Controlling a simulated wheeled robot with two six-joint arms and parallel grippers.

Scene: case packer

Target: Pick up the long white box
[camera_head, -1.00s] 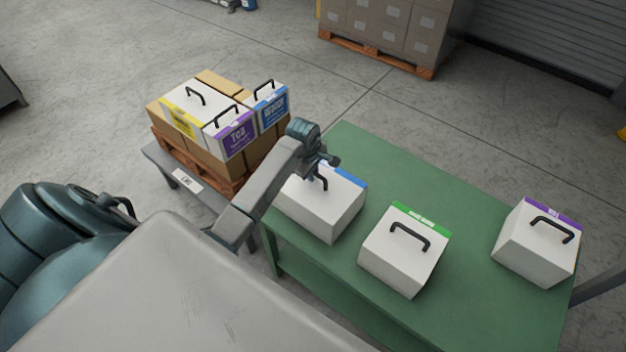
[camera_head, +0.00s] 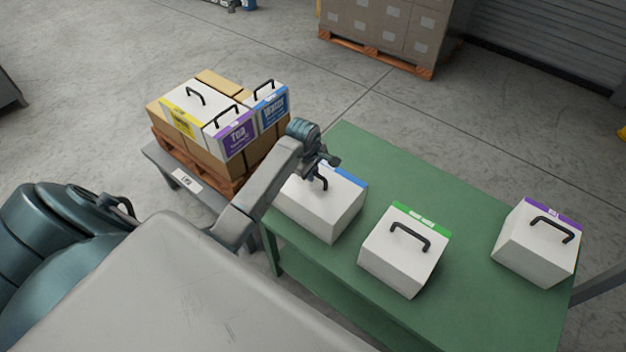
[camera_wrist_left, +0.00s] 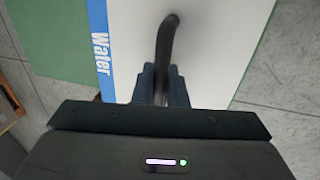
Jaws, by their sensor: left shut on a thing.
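The long white box (camera_head: 325,207) with a blue "Water" strip stands at the left end of the green table, with a black handle on its top. My left gripper (camera_head: 322,166) is over it, its fingers shut on the handle. In the left wrist view the fingers (camera_wrist_left: 161,85) close around the black handle (camera_wrist_left: 165,45), with the white top (camera_wrist_left: 215,45) and blue strip (camera_wrist_left: 100,45) beyond. The arm hides part of the box's far left side. My right gripper is not in view.
On the green table (camera_head: 370,160) stand a green-striped white box (camera_head: 400,262) close by and a purple-striped one (camera_head: 530,255) at the right. At left, a pallet (camera_head: 205,165) holds brown cartons and several white handled boxes (camera_head: 228,135). The table's far part is clear.

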